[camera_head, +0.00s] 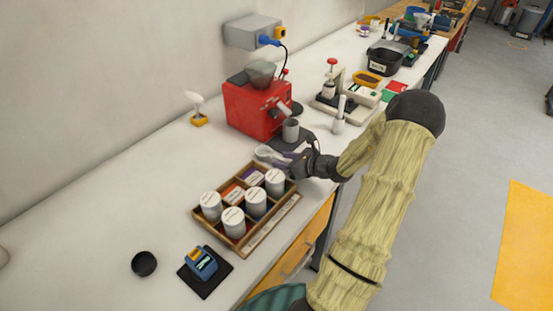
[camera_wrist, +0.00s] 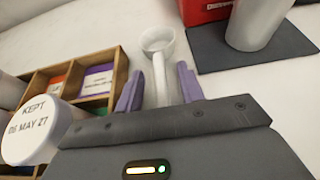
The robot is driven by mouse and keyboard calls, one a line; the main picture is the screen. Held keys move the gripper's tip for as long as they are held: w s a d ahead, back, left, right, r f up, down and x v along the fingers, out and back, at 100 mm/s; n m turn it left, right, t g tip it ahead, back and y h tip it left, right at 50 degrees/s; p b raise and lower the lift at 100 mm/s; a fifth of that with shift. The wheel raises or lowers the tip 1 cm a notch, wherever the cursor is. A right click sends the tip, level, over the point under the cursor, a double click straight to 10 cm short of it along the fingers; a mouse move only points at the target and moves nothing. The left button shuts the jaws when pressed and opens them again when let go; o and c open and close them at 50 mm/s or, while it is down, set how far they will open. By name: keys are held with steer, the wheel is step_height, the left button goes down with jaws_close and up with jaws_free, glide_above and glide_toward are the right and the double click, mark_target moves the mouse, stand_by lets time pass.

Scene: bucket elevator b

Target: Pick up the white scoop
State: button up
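The white scoop (camera_wrist: 158,41) lies on the white worktop, its round bowl pointing away from my gripper (camera_wrist: 159,74) in the wrist view. Its handle runs back between my two purple fingers, which stand apart with a gap on each side of it. The near end of the handle is hidden behind the gripper body. In the head view, the scoop (camera_head: 265,151) lies between the wooden tray and the red machine, with my gripper (camera_head: 284,157) reaching over it from the right.
A wooden tray (camera_head: 245,247) with several white lidded jars and small packets stands close beside my gripper. The red machine (camera_head: 250,107) and a grey cup (camera_head: 291,130) on a dark mat are just behind. A black bowl (camera_head: 144,263) sits at the front left.

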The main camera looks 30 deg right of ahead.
steer(key=shift+c, duration=0.5)
jaws_close()
step_height(320, 180, up, 10)
stand_by(0.6)
steer(key=shift+s+d, duration=0.1)
stand_by(0.4)
